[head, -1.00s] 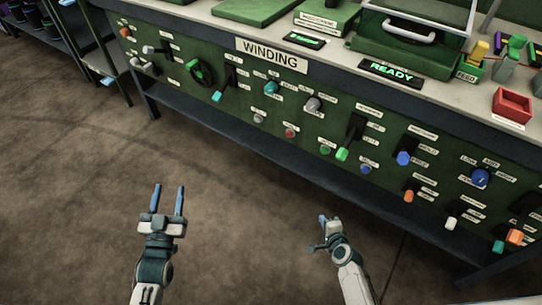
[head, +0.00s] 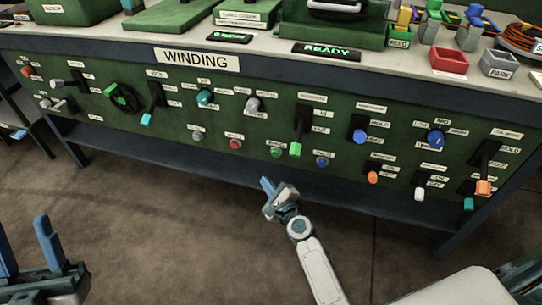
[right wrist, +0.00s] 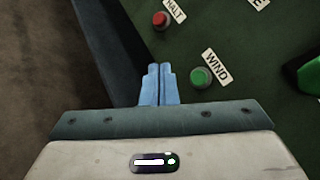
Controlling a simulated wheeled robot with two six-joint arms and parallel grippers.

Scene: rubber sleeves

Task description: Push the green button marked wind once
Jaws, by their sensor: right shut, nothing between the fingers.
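The green button (right wrist: 201,78) shows in the right wrist view beside a label reading WIND (right wrist: 216,66). In the head view the green button (head: 277,152) is low on the green front panel, right of a red button. My right gripper (head: 267,185) is below and slightly left of it, apart from the panel. Its blue fingers (right wrist: 158,84) are together and empty, left of the button in the wrist view. My left gripper (head: 28,245) is at the lower left, fingers apart, empty and far from the panel.
The red button (right wrist: 160,20) labelled HALT is near the green one. A green-tipped lever (head: 296,149) and a blue button (head: 322,161) are to its right. A dark lower shelf (head: 215,178) runs under the panel. The floor in front is clear.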

